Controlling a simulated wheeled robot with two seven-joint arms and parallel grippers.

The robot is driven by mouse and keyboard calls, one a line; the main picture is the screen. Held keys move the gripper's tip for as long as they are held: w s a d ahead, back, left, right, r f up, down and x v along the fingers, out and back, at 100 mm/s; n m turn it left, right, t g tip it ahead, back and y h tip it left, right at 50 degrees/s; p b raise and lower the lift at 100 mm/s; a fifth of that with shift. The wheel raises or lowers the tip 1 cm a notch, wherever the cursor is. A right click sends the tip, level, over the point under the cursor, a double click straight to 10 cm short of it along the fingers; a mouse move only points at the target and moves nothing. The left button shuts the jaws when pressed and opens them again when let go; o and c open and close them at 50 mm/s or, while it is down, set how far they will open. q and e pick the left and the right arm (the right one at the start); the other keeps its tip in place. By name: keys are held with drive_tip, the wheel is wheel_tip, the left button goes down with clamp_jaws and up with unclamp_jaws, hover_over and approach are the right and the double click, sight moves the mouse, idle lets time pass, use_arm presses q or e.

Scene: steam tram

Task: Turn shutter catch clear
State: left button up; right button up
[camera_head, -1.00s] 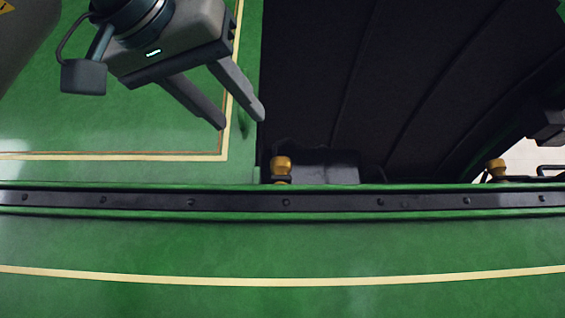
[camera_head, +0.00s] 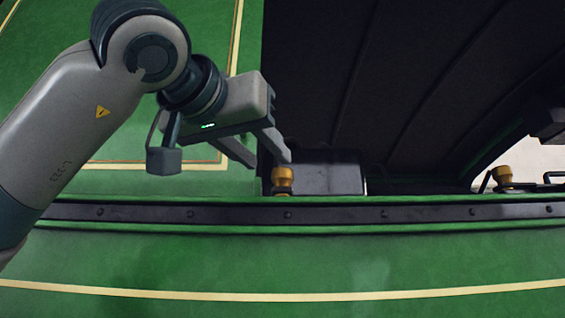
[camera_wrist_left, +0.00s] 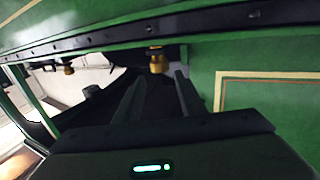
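A small brass-coloured knob (camera_head: 282,180), which looks like a shutter catch, stands at the dark rail by the lower left corner of the dark opening. A similar brass knob (camera_head: 502,176) sits farther right. My left gripper (camera_head: 268,160) is open, its two fingers apart and empty, just above and left of the nearer knob. In the left wrist view the near knob (camera_wrist_left: 157,62) shows just beyond and between the fingertips of the gripper (camera_wrist_left: 160,76). I cannot tell whether any finger touches it. My right gripper is not in view.
A dark riveted rail (camera_head: 430,214) runs across the green panel (camera_head: 330,262). A dark box-like part (camera_head: 335,180) sits right beside the near knob. A dark fixture (camera_head: 547,120) juts in at the right edge. The dark opening (camera_head: 400,80) is otherwise clear.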

sight(280, 168)
use_arm(q)
drive_tip(key=p+x, duration=0.2)
drive_tip(key=x, duration=0.5)
drive_tip(key=shift+r+p, duration=0.1)
drive_tip(key=shift+p, duration=0.2)
drive_tip(key=shift+w+d, duration=0.25)
drive_tip(key=shift+w, duration=0.35)
drive_tip(key=c, duration=0.7)
